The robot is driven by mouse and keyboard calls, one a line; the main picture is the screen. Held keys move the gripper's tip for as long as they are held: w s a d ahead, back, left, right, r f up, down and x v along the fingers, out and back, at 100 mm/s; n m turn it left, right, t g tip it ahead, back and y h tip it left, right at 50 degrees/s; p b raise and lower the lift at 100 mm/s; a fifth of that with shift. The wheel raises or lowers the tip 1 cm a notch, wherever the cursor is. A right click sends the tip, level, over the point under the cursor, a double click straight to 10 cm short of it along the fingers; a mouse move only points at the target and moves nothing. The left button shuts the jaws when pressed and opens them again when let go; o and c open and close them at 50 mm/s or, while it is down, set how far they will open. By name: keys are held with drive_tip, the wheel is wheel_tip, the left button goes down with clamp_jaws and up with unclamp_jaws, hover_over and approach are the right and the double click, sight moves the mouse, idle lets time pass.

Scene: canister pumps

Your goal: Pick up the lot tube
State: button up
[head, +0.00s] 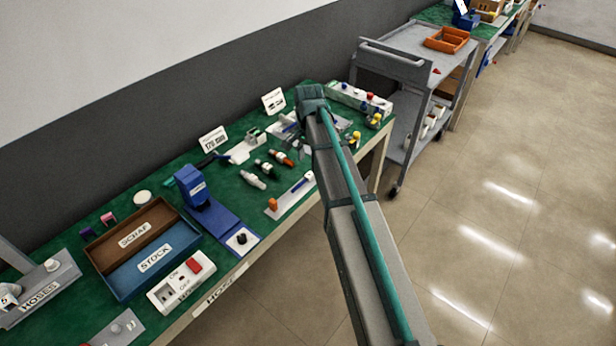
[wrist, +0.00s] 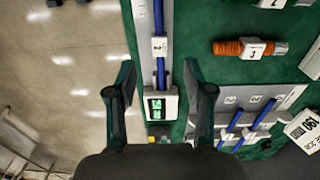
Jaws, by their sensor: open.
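In the wrist view my gripper (wrist: 158,85) is open and empty, its two dark fingers spread wide. Between and beyond them a thin blue tube (wrist: 160,70) with a white numbered tag (wrist: 159,46) lies along a pale strip. Its near end meets a white block with a lit green display (wrist: 160,106). Two more tagged blue tubes (wrist: 235,118) (wrist: 264,114) lie side by side on a grey holder (wrist: 285,97) to the right. I cannot tell which tube is the lot tube.
The green bench (head: 165,185) carries a brown-and-blue tray (head: 173,268), a blue stand (head: 195,190) and a white switch box (head: 181,283). An orange fitting (wrist: 250,48) lies right of the fingers. A grey cart (head: 405,75) stands beyond the bench. The floor at right is clear.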

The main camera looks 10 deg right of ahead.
sight(309, 175)
drive_tip(key=shift+d+f+p, duration=0.15)
drive_tip(key=shift+f+p, duration=0.7)
drive_tip(key=shift+f, duration=2.65)
clamp_jaws()
drive_tip(key=shift+r, duration=0.15)
